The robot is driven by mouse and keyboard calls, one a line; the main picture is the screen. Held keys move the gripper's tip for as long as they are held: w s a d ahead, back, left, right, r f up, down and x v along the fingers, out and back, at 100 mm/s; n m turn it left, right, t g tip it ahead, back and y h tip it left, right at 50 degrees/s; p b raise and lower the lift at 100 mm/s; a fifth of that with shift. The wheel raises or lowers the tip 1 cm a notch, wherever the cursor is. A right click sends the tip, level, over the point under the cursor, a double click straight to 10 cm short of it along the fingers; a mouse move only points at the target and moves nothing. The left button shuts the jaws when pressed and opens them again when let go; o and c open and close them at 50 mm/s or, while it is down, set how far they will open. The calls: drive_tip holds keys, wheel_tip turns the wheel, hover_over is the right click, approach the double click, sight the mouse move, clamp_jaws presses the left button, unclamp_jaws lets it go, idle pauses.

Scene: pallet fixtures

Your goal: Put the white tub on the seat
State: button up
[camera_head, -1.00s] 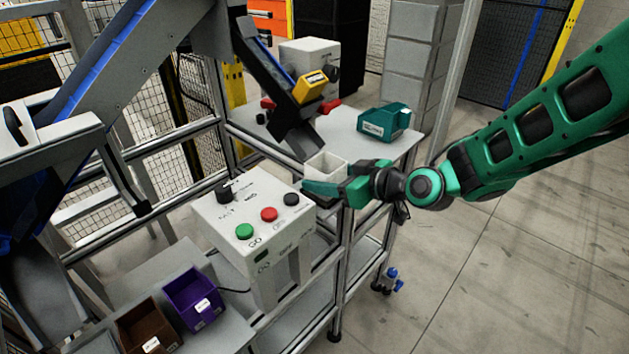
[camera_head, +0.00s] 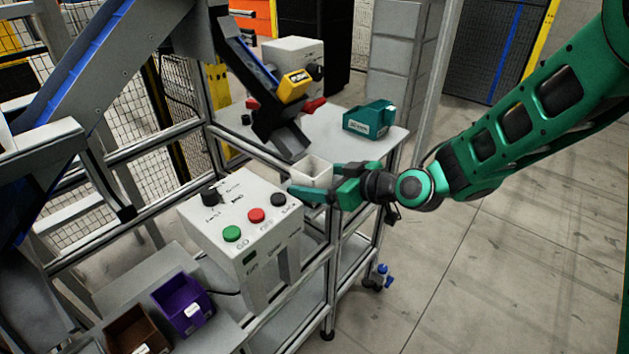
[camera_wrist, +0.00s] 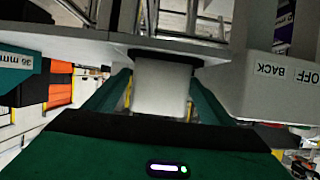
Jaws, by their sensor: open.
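The white tub (camera_head: 312,173) is an open-topped square cup at the front edge of the grey table, just below the chute's lower end. My gripper (camera_head: 314,181) reaches in from the right with its fingers open, one on each side of the tub. In the wrist view the tub (camera_wrist: 160,87) is between the fingers, with small gaps beside it. A dark ring-like seat (camera_wrist: 170,57) shows at the tub's table-side end, against the table edge. The tub appears to rest on it, but exact contact is hard to tell.
A white control box (camera_head: 235,226) with green, red and black buttons stands close in front. The chute (camera_head: 275,125) ends just behind the tub. A teal bin (camera_head: 370,118) sits behind on the table. Purple (camera_head: 182,305) and brown (camera_head: 137,332) bins are lower left. Open floor lies right.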

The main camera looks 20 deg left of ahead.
drive_tip(key=v, duration=1)
drive_tip(key=shift+s+d, duration=0.2)
drive_tip(key=s+d+f+m+h, duration=0.15)
drive_tip(key=d+m+h, duration=0.3)
drive_tip(key=d, duration=1.15)
drive_tip(key=s+d+f+m+h, duration=0.15)
drive_tip(key=d+m+h, duration=0.3)
drive_tip(key=d, duration=1.15)
drive_tip(key=s+d+r+m+g+h, duration=0.1)
drive_tip(key=s+d+m+g, duration=0.1)
drive_tip(key=s+d+m, duration=0.3)
drive_tip(key=s+d+r+m+g+h, duration=0.1)
drive_tip(key=s+d+m, duration=0.4)
drive_tip(key=s+d, duration=0.7)
drive_tip(key=s+g+h, duration=0.1)
drive_tip(key=s+g, duration=0.1)
drive_tip(key=s, duration=0.1)
drive_tip(key=shift+s+d+r+m, duration=0.2)
drive_tip(key=shift+d+r+m, duration=0.05)
drive_tip(key=shift+d+m, duration=0.15)
